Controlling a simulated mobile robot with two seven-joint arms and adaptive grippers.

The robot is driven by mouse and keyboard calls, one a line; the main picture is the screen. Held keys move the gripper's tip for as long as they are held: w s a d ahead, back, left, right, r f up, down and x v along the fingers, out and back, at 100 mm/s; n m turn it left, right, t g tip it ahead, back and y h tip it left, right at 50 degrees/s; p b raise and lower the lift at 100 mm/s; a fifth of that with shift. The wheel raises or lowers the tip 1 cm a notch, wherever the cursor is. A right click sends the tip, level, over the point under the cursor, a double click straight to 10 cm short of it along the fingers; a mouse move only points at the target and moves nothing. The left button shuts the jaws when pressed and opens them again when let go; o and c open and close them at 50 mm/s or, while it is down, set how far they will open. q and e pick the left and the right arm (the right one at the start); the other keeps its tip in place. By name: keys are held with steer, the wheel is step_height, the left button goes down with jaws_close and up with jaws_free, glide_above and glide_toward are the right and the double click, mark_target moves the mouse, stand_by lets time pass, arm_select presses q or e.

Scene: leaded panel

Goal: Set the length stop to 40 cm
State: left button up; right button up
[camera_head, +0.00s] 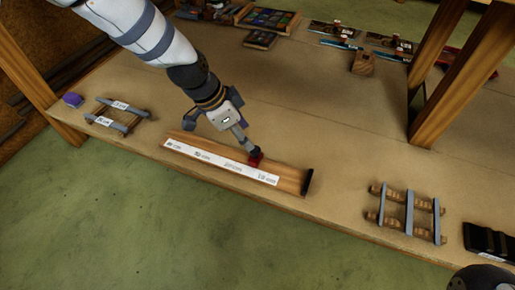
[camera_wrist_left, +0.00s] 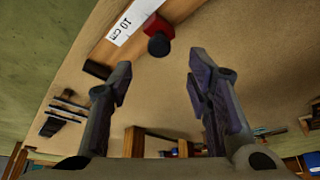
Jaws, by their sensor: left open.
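The length stop is a wooden board (camera_head: 290,180) with a white label strip (camera_head: 220,162) along its front edge and a dark end block (camera_head: 307,182) at its right end. The leftmost label seems to read 40 cm and the rightmost 10 cm. A red slider (camera_head: 256,158) with a dark knob sits toward the 10 cm end, partly hidden by my left gripper (camera_head: 246,145). In the left wrist view the red slider (camera_wrist_left: 158,27) and its black knob (camera_wrist_left: 158,45) lie beyond the open, empty fingers (camera_wrist_left: 160,75), beside the 10 cm label.
Racks with grey bars stand left (camera_head: 115,115) and right (camera_head: 408,210) of the board. A purple item (camera_head: 72,99) lies at the far left. Trays (camera_head: 268,18) and tools are at the back. A wooden post (camera_head: 437,70) rises at right; the bench's middle is clear.

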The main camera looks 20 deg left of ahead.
mark_target(255, 149)
arm_select(q)
steer(key=b+x, duration=0.2)
steer(key=x, duration=0.5)
steer(key=shift+b, duration=0.3)
arm_select(e)
steer(key=shift+s+d+f+g, duration=0.15)
steer(key=shift+s+f, duration=0.15)
steer(key=shift+f, duration=0.25)
steer(key=shift+s+a+f+g, duration=0.15)
steer(key=shift+s+f, duration=0.1)
steer(key=shift+f, duration=0.25)
steer(key=shift+d, duration=0.1)
arm_select(q)
jaws_close()
